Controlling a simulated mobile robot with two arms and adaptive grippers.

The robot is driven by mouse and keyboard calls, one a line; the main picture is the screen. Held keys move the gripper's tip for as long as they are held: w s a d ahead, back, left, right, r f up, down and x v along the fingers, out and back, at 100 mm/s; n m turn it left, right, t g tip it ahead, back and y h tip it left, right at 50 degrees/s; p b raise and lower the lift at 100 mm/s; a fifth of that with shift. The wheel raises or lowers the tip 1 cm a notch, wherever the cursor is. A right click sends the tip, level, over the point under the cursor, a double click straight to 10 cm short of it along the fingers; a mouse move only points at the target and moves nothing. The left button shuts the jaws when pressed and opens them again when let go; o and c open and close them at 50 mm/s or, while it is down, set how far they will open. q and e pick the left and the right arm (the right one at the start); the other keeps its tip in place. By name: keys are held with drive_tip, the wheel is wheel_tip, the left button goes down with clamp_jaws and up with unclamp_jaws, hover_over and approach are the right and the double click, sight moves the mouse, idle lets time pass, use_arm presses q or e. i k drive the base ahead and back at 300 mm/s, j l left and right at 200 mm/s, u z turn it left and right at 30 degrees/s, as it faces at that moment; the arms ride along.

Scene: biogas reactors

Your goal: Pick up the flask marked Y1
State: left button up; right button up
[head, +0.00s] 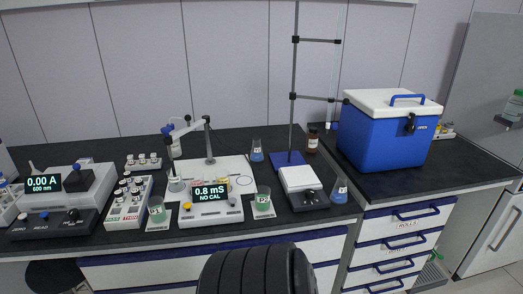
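Two flasks with blue liquid are on the black bench. One blue flask (257,151) stands behind the meter, left of the stand. The other blue flask (339,191) stands at the front edge, right of the small white-topped device. Two flasks with green liquid stand beside the meter, the left green flask (157,210) and the right green flask (263,203). Their labels are too small to read with certainty, so I cannot tell which is marked Y1. Neither of my grippers is in view.
The meter (190,216) reads 0.8 mS. A tall stand (289,158) rises behind the small white-topped device (301,180). A brown bottle (313,141) stands beside it. A blue cooler box (385,137) is at right. A photometer (48,222) and vial rack (128,209) are at left.

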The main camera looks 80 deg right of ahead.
sight(339, 196)
drive_tip(key=z, duration=0.45)
drive_tip(key=j+z, duration=0.1)
drive_tip(key=z, duration=0.75)
drive_tip(key=k+j+z, duration=0.1)
drive_tip(key=z, duration=1.15)
drive_tip(key=k+z, duration=0.1)
drive_tip(key=z, duration=0.35)
